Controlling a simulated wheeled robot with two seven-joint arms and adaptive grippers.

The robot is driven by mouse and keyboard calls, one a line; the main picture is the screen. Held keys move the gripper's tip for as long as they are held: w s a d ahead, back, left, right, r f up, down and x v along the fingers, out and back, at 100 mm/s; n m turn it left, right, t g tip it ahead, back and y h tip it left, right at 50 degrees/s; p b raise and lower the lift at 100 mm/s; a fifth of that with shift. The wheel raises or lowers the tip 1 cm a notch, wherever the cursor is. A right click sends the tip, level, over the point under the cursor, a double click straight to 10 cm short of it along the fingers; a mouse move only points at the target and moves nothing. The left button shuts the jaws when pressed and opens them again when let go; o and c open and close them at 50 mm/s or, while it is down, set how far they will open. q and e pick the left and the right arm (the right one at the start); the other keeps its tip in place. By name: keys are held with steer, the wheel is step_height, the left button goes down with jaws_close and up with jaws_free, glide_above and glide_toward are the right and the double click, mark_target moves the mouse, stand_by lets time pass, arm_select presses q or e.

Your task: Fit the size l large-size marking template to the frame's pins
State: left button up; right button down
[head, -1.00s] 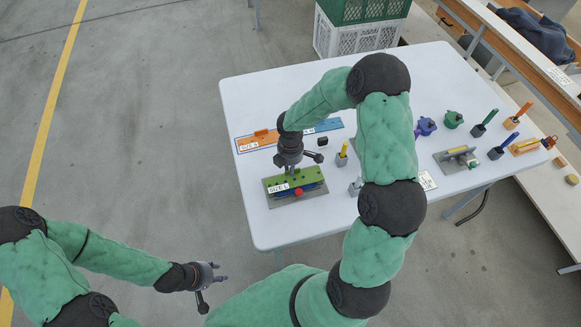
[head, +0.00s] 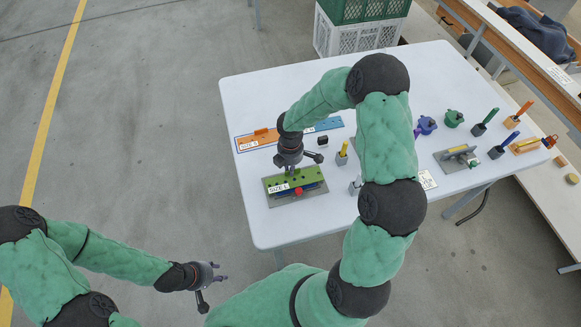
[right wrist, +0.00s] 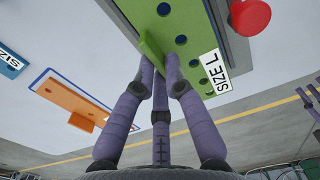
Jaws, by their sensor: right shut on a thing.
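The green size L template (head: 310,176) has a row of holes and a white SIZE L label. My right gripper (head: 291,172) is shut on its upright green tab (right wrist: 152,55). The template lies over the frame, a grey base plate (head: 274,203) with a blue bar and a red knob (head: 298,191). In the right wrist view the template's holes (right wrist: 181,40) show near the fingers, and the red knob (right wrist: 250,16) is beside it. The pins are hidden, so I cannot tell whether the template is seated. My left gripper (head: 218,278) is empty and open, off the table.
An orange size S template (head: 262,138) and a blue template (head: 322,125) lie behind the frame. A small black block (head: 322,141) and a yellow-topped holder (head: 343,152) stand close by. Several coloured tools stand at the table's right. The white table (head: 250,100) is clear at back left.

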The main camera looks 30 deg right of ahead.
steer(key=shift+f+b, duration=0.45)
steer(key=shift+f, duration=0.25)
steer(key=c, duration=1.2)
jaws_free()
steer(key=shift+r, duration=0.1)
steer(key=shift+r+p, duration=2.1)
steer(key=shift+r, duration=0.35)
steer(key=shift+r, duration=0.1)
